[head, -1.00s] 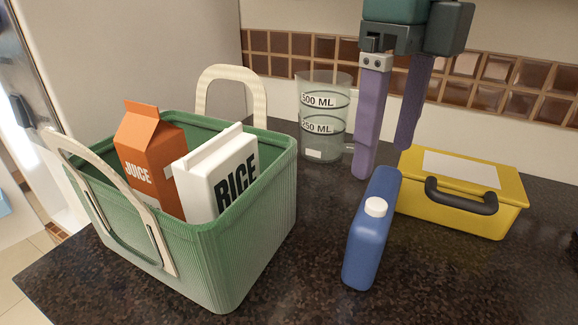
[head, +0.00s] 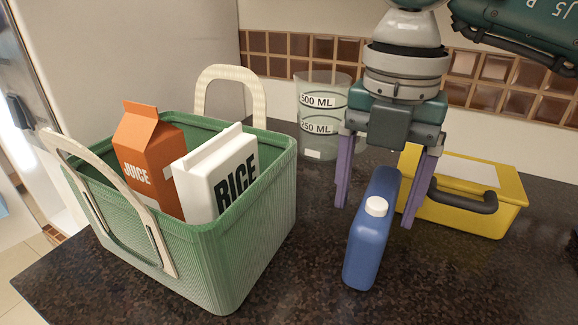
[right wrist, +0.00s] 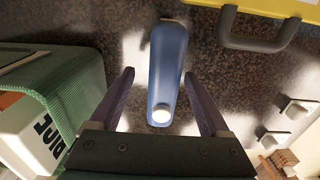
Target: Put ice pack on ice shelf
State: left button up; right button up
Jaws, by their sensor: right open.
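The ice pack (head: 370,238) is a blue, flat bottle-shaped block with a white cap, standing on the dark counter. My right gripper (head: 376,210) is open, its two purple fingers pointing down on either side of the ice pack's upper part in the head view. In the right wrist view, the ice pack (right wrist: 167,70) lies between the spread fingers (right wrist: 163,85), with visible gaps on both sides. The ice shelf cannot be made out in these frames. My left gripper is not in view.
A green basket (head: 262,215) with a juice carton (head: 150,160) and a rice box (head: 215,175) stands left. A measuring cup (head: 318,120) stands behind. A yellow box (head: 505,205) with a black handle is close on the right. The front counter (head: 450,285) is clear.

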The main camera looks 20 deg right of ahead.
jog(key=f, duration=0.4)
jog(key=shift+s+d, duration=0.1)
jog(key=shift+s, duration=0.15)
jog(key=shift+r, duration=0.1)
grip_shut()
dwell(0.5)
